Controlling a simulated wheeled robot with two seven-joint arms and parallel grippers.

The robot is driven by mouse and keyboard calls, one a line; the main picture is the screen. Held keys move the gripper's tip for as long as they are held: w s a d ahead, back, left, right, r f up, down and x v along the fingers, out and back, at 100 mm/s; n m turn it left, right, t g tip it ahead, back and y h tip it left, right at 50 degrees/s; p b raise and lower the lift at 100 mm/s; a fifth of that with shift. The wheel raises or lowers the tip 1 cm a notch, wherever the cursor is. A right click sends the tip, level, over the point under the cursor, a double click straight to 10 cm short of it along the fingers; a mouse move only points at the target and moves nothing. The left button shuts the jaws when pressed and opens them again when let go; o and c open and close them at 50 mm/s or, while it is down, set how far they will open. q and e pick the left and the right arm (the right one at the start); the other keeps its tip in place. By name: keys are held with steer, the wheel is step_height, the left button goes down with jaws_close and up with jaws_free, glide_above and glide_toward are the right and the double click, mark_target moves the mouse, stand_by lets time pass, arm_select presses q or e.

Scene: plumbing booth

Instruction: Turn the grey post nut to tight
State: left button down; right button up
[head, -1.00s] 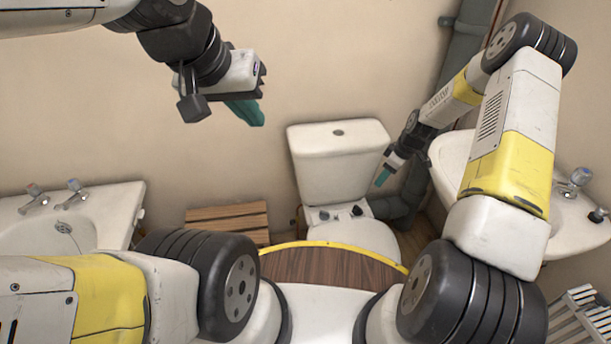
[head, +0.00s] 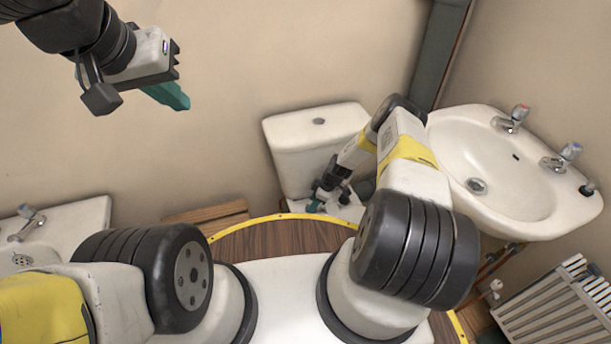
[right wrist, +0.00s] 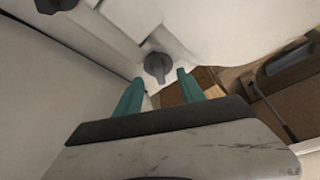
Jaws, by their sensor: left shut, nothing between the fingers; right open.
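A second dark nut (right wrist: 54,4) is partly cut off at the top left. In the head view my right gripper (head: 315,206) is low by the toilet's back and hides part of it. My left gripper (head: 170,95) is shut and empty, high at the left.
The toilet cistern (head: 318,145) stands behind my right forearm. A white basin (head: 515,180) is close on the right, another basin (head: 60,235) on the left. A slatted white rack (head: 560,305) stands at the lower right. A wooden slatted piece (head: 205,213) lies left of the toilet.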

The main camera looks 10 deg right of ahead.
steer(key=shift+x, duration=0.9)
jaws_close()
